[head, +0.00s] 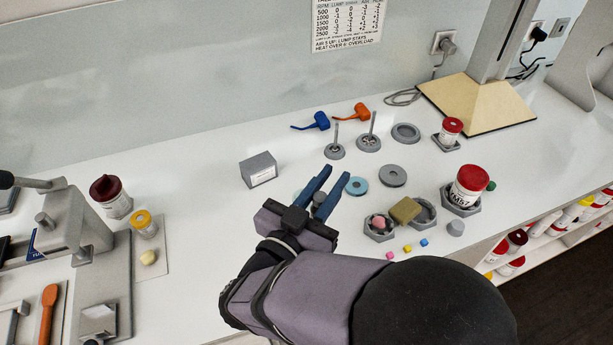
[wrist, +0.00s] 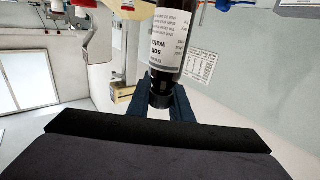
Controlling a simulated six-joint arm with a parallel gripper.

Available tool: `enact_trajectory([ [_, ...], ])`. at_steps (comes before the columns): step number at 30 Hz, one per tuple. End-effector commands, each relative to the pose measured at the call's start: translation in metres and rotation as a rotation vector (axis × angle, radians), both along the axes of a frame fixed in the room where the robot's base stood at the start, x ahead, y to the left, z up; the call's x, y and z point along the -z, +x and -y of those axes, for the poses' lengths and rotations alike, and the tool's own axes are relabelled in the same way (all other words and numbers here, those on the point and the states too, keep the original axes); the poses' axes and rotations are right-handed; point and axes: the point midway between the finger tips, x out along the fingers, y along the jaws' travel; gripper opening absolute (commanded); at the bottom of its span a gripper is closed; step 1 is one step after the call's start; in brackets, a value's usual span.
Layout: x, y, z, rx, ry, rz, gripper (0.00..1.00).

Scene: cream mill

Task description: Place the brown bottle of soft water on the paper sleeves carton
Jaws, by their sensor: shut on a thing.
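The brown bottle (wrist: 168,50) shows in the wrist view with a white label reading soft water and a black cap. My gripper (wrist: 158,100) is shut on the bottle at its cap end. In the head view my gripper (head: 325,181) is over the middle of the bench, and I cannot make out the bottle there. A grey carton (head: 258,169) with a small white label stands to the left of my gripper, apart from it. It is the only carton-like box on the open bench; its print is too small to read.
Blue (head: 319,121) and orange (head: 361,112) scoop-like tools lie behind. Grey rings, stemmed discs and a red-lidded jar (head: 469,183) stand to the right. The bench around the carton is clear.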

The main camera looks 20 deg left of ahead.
Motion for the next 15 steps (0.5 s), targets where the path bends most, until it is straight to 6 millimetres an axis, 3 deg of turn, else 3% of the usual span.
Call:
enact_trajectory([
  [9,0.025,0.039,0.031,0.129,-0.003,0.001,0.00],
  [15,0.021,0.080,0.004,0.156,0.005,0.003,0.00],
])
